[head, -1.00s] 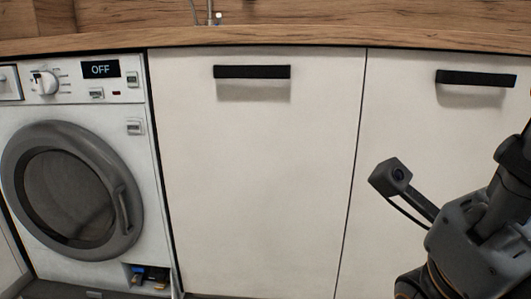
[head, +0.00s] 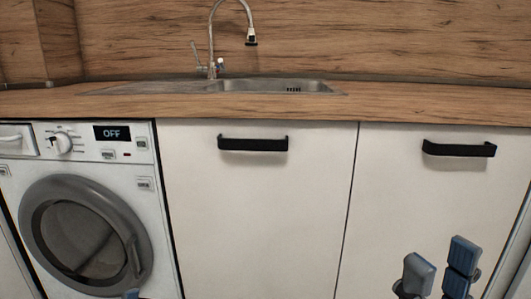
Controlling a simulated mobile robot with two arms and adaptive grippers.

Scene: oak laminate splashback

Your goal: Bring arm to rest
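My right gripper (head: 440,266) shows at the lower right of the head view, pointing up, in front of the right cabinet door. Its two blue-grey fingertips stand apart with nothing between them, so it is open and empty. The rest of the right arm is below the frame. A small blue tip at the bottom edge, in front of the washing machine, looks like the end of my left gripper (head: 131,294). Too little of it shows to tell its opening.
A washing machine (head: 155,215) with its round door shut and display reading OFF stands left. White cabinet doors (head: 255,220) with black handles are shut. Above runs a wooden counter (head: 410,107) with a steel sink (head: 270,87) and tap (head: 211,40). The counter looks clear.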

